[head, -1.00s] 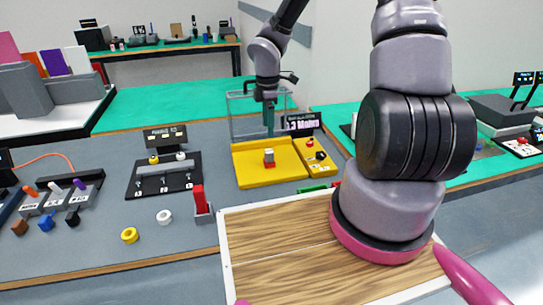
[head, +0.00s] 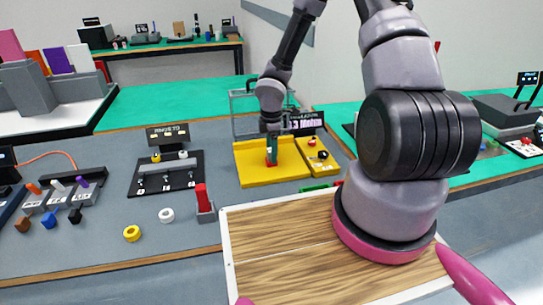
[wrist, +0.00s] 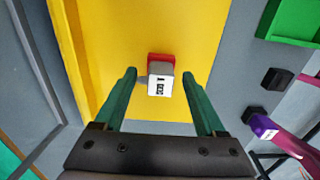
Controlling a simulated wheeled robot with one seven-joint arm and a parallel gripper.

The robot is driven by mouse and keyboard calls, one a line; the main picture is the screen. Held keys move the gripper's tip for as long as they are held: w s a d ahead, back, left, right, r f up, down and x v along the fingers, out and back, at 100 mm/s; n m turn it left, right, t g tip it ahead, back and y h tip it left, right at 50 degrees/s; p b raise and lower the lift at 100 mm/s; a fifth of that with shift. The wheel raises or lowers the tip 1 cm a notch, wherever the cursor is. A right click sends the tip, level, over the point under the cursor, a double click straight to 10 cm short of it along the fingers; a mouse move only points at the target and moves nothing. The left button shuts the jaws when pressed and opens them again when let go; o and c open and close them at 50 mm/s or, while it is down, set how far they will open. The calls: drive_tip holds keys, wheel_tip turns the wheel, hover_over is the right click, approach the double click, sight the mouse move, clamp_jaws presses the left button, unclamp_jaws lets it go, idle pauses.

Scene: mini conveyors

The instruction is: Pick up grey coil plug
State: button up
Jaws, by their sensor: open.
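A grey coil plug (wrist: 160,69) with a white lettered face and a red base (wrist: 160,58) stands in the yellow tray. In the wrist view it sits between the green fingers of my gripper (wrist: 159,76), with gaps on both sides. My gripper is open and its fingertips reach down to about the plug. In the head view my gripper (head: 271,152) covers most of the plug, and only some of the red base (head: 269,162) shows.
The yellow tray (head: 250,175) has low walls and a narrower side compartment with red and black parts (head: 318,154). A clear-walled frame (head: 240,118) and a dark sign (head: 306,121) stand behind it. A black socket panel (head: 165,178) lies to the left.

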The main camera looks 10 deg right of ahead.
drive_tip(key=shift+c, duration=0.3)
clamp_jaws()
